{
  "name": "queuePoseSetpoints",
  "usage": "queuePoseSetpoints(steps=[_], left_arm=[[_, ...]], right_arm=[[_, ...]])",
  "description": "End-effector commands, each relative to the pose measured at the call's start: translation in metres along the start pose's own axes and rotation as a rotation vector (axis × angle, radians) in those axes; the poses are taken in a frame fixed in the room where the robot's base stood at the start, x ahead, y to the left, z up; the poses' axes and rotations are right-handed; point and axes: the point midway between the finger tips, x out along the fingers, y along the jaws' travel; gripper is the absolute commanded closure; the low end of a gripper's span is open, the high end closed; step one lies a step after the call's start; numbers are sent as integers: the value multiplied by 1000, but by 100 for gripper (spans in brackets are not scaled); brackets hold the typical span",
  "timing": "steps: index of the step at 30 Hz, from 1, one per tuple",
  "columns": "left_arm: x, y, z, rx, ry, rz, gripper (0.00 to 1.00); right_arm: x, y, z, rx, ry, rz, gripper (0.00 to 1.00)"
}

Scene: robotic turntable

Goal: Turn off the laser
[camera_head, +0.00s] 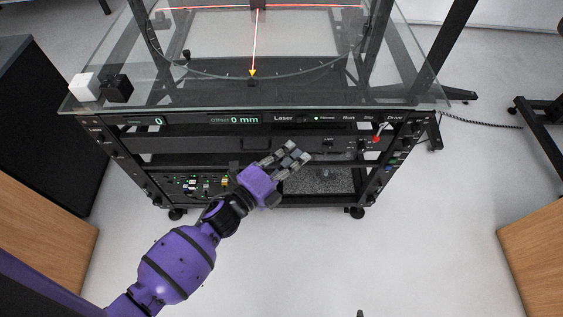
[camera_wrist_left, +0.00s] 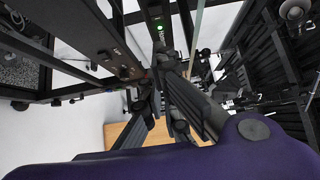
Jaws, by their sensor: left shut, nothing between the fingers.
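Red laser lines (camera_head: 257,38) cross on the turntable, so the laser is on. My left gripper (camera_head: 297,152) is shut and empty, in front of the rack just below the panel. In the left wrist view its fingers (camera_wrist_left: 162,62) converge close to the panel.
A white cube (camera_head: 84,87) and a black cube (camera_head: 119,88) sit on the glass top's left corner. Wooden-sided furniture flanks both sides. The floor in front is clear.

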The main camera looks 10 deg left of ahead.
Motion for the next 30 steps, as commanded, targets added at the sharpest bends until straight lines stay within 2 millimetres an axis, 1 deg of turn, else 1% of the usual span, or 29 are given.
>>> queuePoseSetpoints(steps=[1, 4, 9, 15, 26, 30], left_arm=[[13, -2, 0, 1, 1, -3, 100], [33, -2, 0, 0, 0, -3, 100], [50, -1, 18, 2, 0, 0, 100], [59, 0, 28, -1, 0, 0, 100], [59, 0, 29, 0, 2, 1, 100], [61, 1, 34, 6, 45, -1, 100]], right_arm=[[-1, 0, -3, 0, 4, 0, 60], [-1, 0, -4, 0, 6, -1, 60], [-2, 0, -5, -1, 6, -1, 60], [-2, 0, -5, 0, 6, -1, 60], [-4, 1, -1, 1, -1, 0, 60], [-3, 0, 2, 1, -5, 0, 60]])
